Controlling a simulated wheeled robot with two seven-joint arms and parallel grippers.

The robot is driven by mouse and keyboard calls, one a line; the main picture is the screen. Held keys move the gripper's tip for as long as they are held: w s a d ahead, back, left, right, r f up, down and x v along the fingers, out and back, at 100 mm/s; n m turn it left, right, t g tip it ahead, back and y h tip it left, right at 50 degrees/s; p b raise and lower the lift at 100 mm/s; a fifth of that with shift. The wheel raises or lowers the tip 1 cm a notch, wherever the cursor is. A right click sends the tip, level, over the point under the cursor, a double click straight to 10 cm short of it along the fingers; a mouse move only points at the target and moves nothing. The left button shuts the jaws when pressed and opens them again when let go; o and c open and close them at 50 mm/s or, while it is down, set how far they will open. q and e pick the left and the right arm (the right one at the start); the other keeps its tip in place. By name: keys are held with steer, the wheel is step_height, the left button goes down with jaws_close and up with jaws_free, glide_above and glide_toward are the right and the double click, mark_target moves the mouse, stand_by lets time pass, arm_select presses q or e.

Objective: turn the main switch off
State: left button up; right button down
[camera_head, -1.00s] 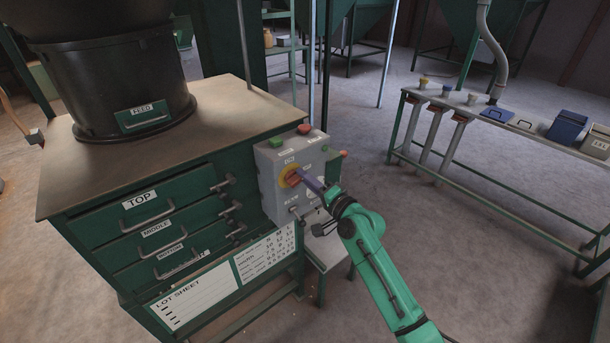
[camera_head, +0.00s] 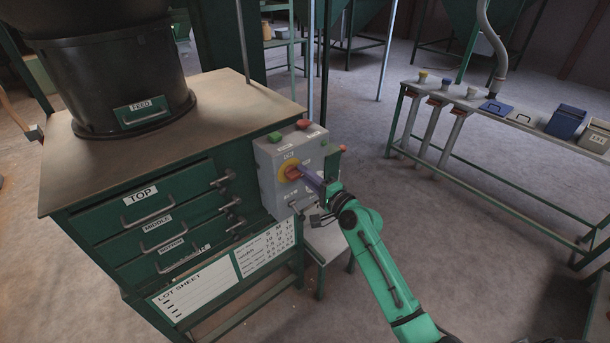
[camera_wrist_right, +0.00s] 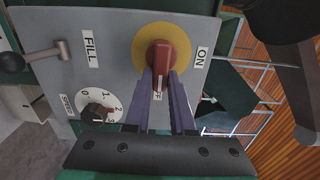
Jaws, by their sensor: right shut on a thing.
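The main switch is a red handle (camera_wrist_right: 163,62) on a yellow round plate (camera_wrist_right: 141,48), set in the face of a grey control box (camera_head: 266,178). My right gripper (camera_head: 303,176) is shut on the red handle; in the right wrist view its purple fingers (camera_wrist_right: 164,88) close on it from below. There the handle stands nearly upright, its lower end with a white mark toward a label partly hidden by the fingers, reading as OFF. The ON label (camera_wrist_right: 202,60) is to the right, away from that end. My left gripper is not in view.
A FILL lever (camera_wrist_right: 45,54) and a SPEED dial (camera_wrist_right: 98,108) share the box face. Green (camera_head: 274,137) and red (camera_head: 303,124) buttons sit on top. The box adjoins a green drawer cabinet (camera_head: 150,280). A bench (camera_head: 500,205) stands right, with open floor between.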

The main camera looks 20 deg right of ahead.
steer(key=c, duration=0.8)
jaws_free()
steer(key=shift+o, duration=0.2)
steer(key=b+v, duration=0.4)
steer(key=v, duration=1)
steer(key=shift+s, duration=0.2)
steer(key=shift+d+f, duration=0.1)
steer(key=shift+f, duration=0.05)
